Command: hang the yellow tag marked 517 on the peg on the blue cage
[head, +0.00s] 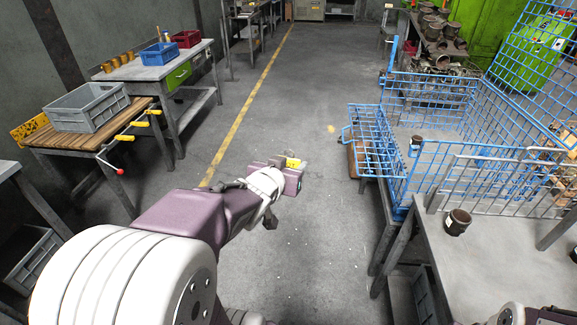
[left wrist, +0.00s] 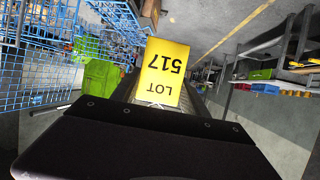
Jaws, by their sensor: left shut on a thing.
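The yellow tag (head: 293,162) is held at the tip of my left gripper (head: 286,175), above the open floor in the middle of the head view. In the left wrist view the tag (left wrist: 163,72) reads LOT 517, upside down. My left gripper is shut on its edge. The blue wire cage (head: 365,146) stands to the right of the gripper, clearly apart from the tag. The peg on it is too small to make out for certain. The cage also shows at the left of the left wrist view (left wrist: 50,85). My right gripper is not in view.
A grey table (head: 478,262) with a small brown pot (head: 457,222) stands at the front right. A wooden bench (head: 95,147) with a grey crate (head: 88,107) stands at the left, a workbench (head: 160,68) behind it. The floor between is clear.

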